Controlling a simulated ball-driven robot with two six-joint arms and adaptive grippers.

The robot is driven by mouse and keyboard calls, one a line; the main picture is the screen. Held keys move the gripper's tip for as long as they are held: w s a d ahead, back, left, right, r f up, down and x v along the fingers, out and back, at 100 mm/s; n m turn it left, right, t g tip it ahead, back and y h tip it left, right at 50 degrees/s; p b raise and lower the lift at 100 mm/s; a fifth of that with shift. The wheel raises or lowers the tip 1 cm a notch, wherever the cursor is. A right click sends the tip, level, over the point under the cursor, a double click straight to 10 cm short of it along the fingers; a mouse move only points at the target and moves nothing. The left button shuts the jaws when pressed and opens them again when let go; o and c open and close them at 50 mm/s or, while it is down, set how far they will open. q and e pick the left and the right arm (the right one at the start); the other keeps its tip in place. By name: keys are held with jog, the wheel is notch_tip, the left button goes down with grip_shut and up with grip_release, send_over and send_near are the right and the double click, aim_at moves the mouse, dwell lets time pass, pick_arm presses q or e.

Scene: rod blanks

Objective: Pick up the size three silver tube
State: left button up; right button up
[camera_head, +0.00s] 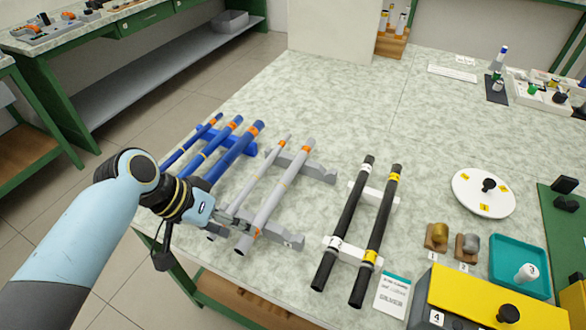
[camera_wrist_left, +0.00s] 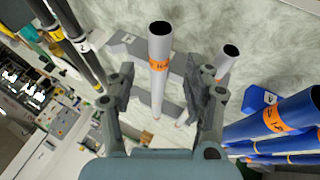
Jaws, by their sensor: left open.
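Two silver tubes lie side by side on a grey rack in the head view: a thicker one (camera_head: 276,195) and a thinner one (camera_head: 262,183) to its left. Both carry orange bands; I cannot read their sizes surely. My left gripper (camera_head: 232,218) is open at their near ends. In the left wrist view, the thicker tube (camera_wrist_left: 158,75) appears between the open fingers of the left gripper (camera_wrist_left: 164,82). The thinner tube (camera_wrist_left: 226,62) is beside the right finger and partly hidden by it. I cannot tell whether a finger touches a tube. My right gripper is out of view.
Blue tubes (camera_head: 236,153) lie on a blue rack to the left. Black tubes (camera_head: 346,220) lie on a white rack to the right. A white disc (camera_head: 470,200), a teal tray (camera_head: 507,282) and a yellow box (camera_head: 470,298) stand further right.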

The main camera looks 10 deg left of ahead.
pick_arm(q)
jog(key=x, duration=0.3)
jog(key=shift+d+f, duration=0.2)
jog(key=shift+c, duration=0.3)
jog(key=c, duration=0.9)
